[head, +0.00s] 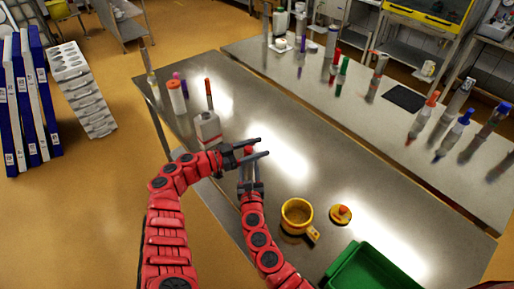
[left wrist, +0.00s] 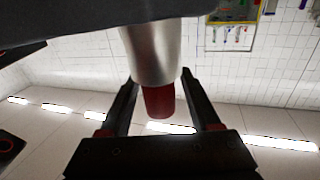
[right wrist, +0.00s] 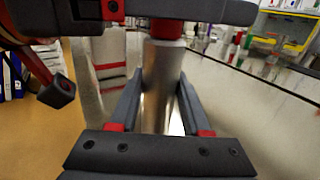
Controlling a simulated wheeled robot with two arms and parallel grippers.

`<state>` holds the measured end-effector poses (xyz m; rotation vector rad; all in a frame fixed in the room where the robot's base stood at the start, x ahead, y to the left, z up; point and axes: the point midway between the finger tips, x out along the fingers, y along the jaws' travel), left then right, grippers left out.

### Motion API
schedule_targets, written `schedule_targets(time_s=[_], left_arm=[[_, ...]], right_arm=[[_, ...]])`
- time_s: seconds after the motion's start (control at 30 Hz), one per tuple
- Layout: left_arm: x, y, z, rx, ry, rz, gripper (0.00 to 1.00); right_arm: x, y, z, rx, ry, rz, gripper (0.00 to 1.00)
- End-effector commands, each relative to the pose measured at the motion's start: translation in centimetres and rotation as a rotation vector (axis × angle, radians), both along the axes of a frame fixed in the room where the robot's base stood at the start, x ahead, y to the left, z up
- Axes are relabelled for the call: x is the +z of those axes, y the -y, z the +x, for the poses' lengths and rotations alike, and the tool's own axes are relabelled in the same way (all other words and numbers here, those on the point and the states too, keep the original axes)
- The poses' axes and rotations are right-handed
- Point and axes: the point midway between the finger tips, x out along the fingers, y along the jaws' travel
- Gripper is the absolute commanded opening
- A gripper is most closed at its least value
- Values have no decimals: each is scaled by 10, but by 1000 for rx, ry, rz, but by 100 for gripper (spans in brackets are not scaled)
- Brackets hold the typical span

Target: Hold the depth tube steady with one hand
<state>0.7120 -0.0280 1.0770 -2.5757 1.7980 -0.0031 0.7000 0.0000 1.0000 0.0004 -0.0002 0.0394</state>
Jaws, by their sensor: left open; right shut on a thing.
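The depth tube is a silver metal cylinder, seen in the right wrist view (right wrist: 160,75) upright between the fingers of my right gripper (right wrist: 160,110). My right gripper is shut on it. In the left wrist view the tube (left wrist: 152,55) shows with a dark red end, between the spread fingers of my left gripper (left wrist: 160,105). In the head view my left gripper (head: 262,148) is open at the upper part of the tube, just above my right gripper (head: 249,178). The tube is mostly hidden there by fingers. I cannot tell whether the left fingers touch it.
A white container (head: 207,127) stands close behind my left gripper. A yellow cup (head: 297,217), a yellow lid with a red knob (head: 341,214) and a green crate (head: 372,268) are to the right on the steel table. The table's middle is clear. Another table holds several bottles.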

Motion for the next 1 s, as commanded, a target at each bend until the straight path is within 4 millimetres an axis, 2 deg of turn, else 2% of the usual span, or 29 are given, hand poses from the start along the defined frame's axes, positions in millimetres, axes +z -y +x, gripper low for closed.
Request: schedule_targets(time_s=[0.23, 0.27, 0.6, 1.0], left_arm=[[0, 1, 0, 1, -1, 1, 63], [0, 1, 1, 1, -1, 1, 60], [-1, 1, 1, 2, -1, 1, 0], [-1, 0, 1, 3, -2, 2, 0]], right_arm=[[0, 0, 0, -1, 0, 0, 0], [0, 0, 0, -1, 0, 0, 0], [0, 0, 0, -1, 0, 0, 0], [0, 0, 0, 0, 0, 0, 0]])
